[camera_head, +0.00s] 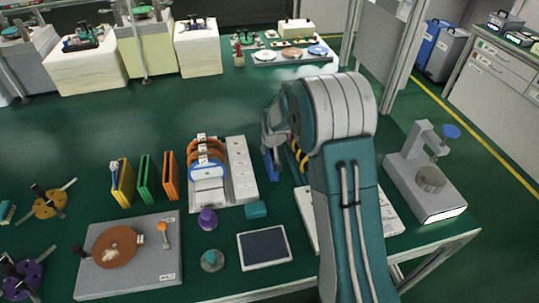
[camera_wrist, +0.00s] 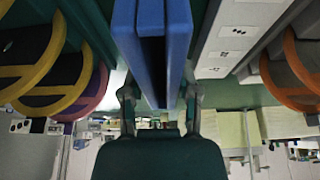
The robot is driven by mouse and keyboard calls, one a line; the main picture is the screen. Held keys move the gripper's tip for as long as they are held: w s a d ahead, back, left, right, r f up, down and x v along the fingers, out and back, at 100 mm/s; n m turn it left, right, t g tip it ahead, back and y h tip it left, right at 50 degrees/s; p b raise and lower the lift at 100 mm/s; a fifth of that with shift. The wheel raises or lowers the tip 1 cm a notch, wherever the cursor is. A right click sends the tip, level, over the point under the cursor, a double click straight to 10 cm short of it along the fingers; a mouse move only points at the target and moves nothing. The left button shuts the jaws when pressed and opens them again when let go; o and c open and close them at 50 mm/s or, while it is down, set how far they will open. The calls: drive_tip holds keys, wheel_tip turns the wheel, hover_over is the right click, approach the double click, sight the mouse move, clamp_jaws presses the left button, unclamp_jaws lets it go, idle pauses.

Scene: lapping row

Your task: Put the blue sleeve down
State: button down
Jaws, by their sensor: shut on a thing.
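The blue sleeve (camera_head: 272,164) is a narrow upright piece hanging under my gripper (camera_head: 268,142), partly hidden by my arm in the head view. In the wrist view the blue sleeve (camera_wrist: 150,50) stands large in the middle, between the two fingers of my gripper (camera_wrist: 160,106), which is shut on it. I cannot tell from these views whether its lower edge touches the bench. Yellow (camera_head: 122,183), green (camera_head: 145,180) and orange (camera_head: 170,176) sleeves stand upright in a row to the left on the green bench.
A white rack (camera_head: 241,170) with curved blue and orange parts stands just left of the held sleeve. A purple knob (camera_head: 208,219), a teal block (camera_head: 256,210) and a dark-topped pad (camera_head: 264,248) lie nearer. A grey gauge stand (camera_head: 425,185) is at right.

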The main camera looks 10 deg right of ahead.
drive_tip(key=shift+s+f, duration=0.1)
drive_tip(key=shift+f, duration=1.1)
drive_tip(key=shift+c, duration=1.7)
unclamp_jaws()
drive_tip(key=shift+a+f, duration=0.1)
drive_tip(key=s+f+v, duration=0.1)
drive_tip(key=s+v, duration=0.2)
drive_tip(key=v, duration=1.9)
drive_tip(key=s+r, duration=0.3)
drive_tip(key=s, duration=0.9)
drive_tip(key=s+r+t, duration=0.1)
drive_tip(key=s+r, duration=0.3)
drive_tip(key=s, duration=0.9)
